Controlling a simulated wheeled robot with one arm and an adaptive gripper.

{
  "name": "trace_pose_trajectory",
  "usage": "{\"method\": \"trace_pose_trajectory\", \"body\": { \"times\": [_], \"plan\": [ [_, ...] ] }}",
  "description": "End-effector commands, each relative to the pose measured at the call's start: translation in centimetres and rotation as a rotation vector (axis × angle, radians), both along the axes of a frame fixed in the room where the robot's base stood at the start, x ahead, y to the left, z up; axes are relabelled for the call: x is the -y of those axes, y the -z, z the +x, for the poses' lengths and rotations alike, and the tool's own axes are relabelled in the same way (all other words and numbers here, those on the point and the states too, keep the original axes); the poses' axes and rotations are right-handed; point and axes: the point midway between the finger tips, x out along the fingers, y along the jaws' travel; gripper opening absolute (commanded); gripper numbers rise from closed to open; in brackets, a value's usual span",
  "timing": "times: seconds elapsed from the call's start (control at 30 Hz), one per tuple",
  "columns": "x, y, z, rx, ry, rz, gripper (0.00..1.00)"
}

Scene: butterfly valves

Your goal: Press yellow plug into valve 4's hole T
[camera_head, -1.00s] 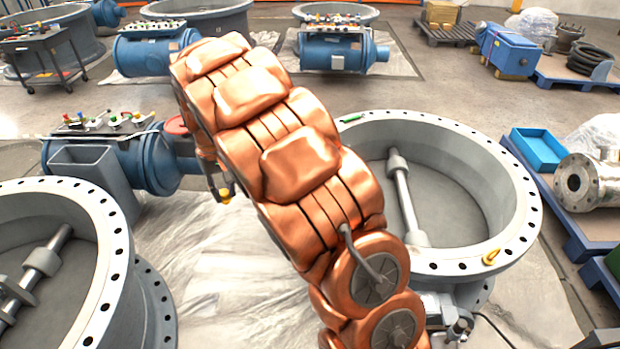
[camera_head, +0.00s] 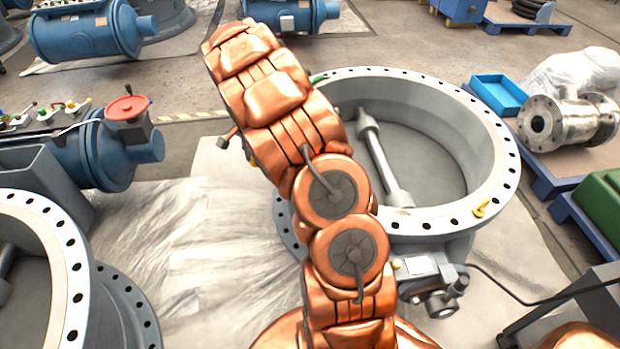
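A large grey ring-shaped valve (camera_head: 487,150) lies to the right of my arm, with a disc and shaft inside and a row of holes around its flange. A small yellow piece (camera_head: 482,208) sits on its near right rim; I cannot tell whether it is the plug. A green piece (camera_head: 318,78) is at its far left rim. No number or hole letter is readable, so I cannot tell which valve is valve 4. My copper arm stands in front of the valve's left side. My gripper is not recognisable; a small brownish tip beside the arm is unclear.
Another grey valve (camera_head: 75,230) is at the lower left. A blue actuator (camera_head: 105,150) with a red handwheel (camera_head: 127,107) stands behind it. A blue tray (camera_head: 499,94), a metal pipe fitting (camera_head: 565,120) and a green box (camera_head: 603,203) are at right. Plastic sheeting covers the floor between the valves.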

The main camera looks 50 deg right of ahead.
Motion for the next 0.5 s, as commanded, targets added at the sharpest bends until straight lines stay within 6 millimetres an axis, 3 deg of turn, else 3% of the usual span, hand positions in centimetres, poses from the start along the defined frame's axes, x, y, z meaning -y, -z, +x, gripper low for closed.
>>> {"method": "trace_pose_trajectory", "body": {
  "times": [0.03,0.2,0.4,0.5],
  "plan": [
    [2.1,2.1,-0.8,-0.003,0.116,0.001,0.09],
    [7.8,6.8,-3.2,0.001,0.506,0.002,0.09],
    [12.7,11.0,-6.0,0.004,0.876,0.004,0.09],
    [14.1,12.3,-7.0,0.004,0.993,0.006,0.09]
  ]
}}
